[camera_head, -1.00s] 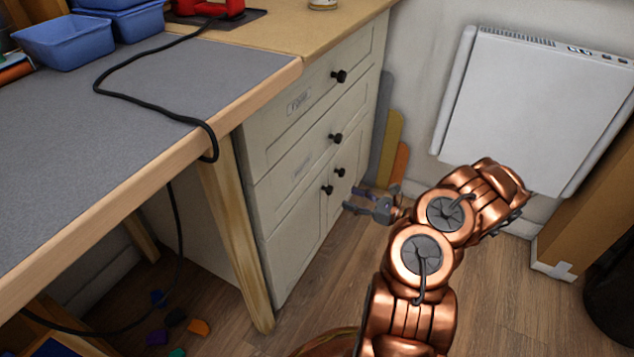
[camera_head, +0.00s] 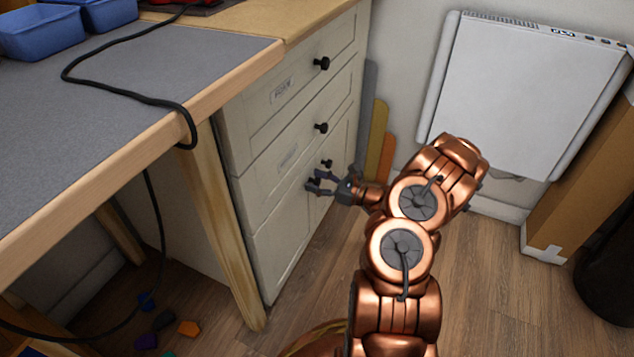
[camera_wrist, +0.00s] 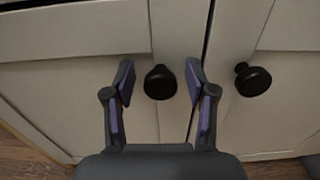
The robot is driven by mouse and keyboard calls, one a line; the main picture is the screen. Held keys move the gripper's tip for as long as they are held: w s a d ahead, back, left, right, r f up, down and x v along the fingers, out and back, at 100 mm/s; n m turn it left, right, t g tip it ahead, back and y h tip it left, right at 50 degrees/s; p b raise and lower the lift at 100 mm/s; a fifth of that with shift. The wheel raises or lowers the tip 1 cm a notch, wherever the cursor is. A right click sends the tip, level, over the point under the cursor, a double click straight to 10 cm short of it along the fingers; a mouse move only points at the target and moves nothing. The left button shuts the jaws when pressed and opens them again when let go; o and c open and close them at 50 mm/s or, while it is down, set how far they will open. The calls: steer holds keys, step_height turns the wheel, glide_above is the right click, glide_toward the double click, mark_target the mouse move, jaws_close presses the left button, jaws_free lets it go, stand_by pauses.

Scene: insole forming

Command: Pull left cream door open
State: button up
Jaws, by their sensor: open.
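The left cream door (camera_head: 280,244) is the lower left front of the cream cabinet. It looks shut, with a narrow seam between it and the right door (camera_wrist: 268,105). Its round black knob (camera_wrist: 160,82) sits between the open fingers of my gripper (camera_wrist: 162,85) in the wrist view, slightly nearer the right finger in the middle of the gap. In the head view my gripper (camera_head: 315,181) is at the knobs, with open fingers pointing left toward the door. The right door's knob (camera_wrist: 252,79) is just outside the right finger. I cannot tell whether a finger touches the left knob.
Two drawers with black knobs (camera_head: 321,63) are above the doors. A workbench (camera_head: 130,140) with a wooden leg (camera_head: 222,230) stands left of the cabinet. A black cable (camera_head: 130,96) hangs over its edge. Wood floor (camera_head: 320,275) lies open before the doors.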

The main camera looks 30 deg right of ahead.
jaws_close()
stand_by(0.3)
steer(key=shift+s, duration=0.2)
